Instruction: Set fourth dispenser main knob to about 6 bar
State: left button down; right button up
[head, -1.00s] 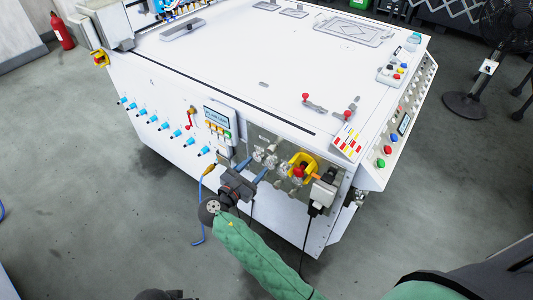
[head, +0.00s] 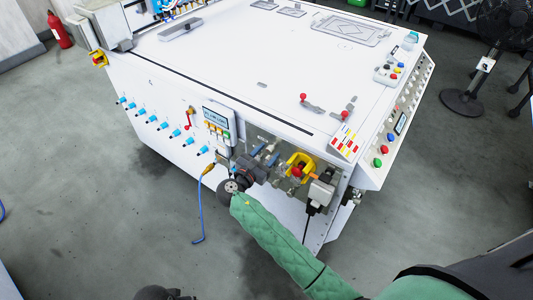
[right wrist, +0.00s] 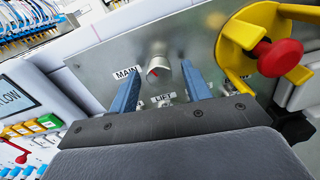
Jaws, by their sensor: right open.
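My right gripper (right wrist: 160,82) is open, with one blue finger on each side of the knob. I cannot tell whether either finger touches it. In the head view my right gripper (head: 268,160) is at the front panel, and it and its arm hide much of the knob area. A LIFT label (right wrist: 163,98) shows just below the knob, partly covered. The pressure reading cannot be made out.
A yellow guard with a red button (right wrist: 278,57) stands out close to the right of the gripper. A control box with a display (head: 217,120) is to the left. A row of blue-tipped fittings (head: 162,126) and a hanging blue cable (head: 199,213) are further left.

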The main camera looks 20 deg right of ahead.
jog(key=c, duration=1)
jog(key=shift+m, duration=0.3)
jog(key=shift+m+b, duration=0.5)
jog(key=shift+m, duration=0.3)
jog(key=shift+f+m, duration=0.1)
jog(key=shift+m, duration=0.3)
jog(key=m+b, duration=0.4)
jog(key=m, duration=0.2)
jog(key=shift+w+b, duration=0.1)
jog(key=shift+b, duration=0.2)
pick_arm(q)
jog(key=w+d+f+t+h+b, duration=0.1)
jog(key=w+d+f+t+h, duration=0.1)
jog(key=d+f, duration=0.4)
jog(key=shift+w+d+f+m, duration=0.25)
jog(key=shift+d+m, duration=0.15)
jog(key=shift+d, duration=0.45)
pick_arm(e)
jog(key=shift+r+m, duration=0.2)
jog(key=shift+m, duration=0.7)
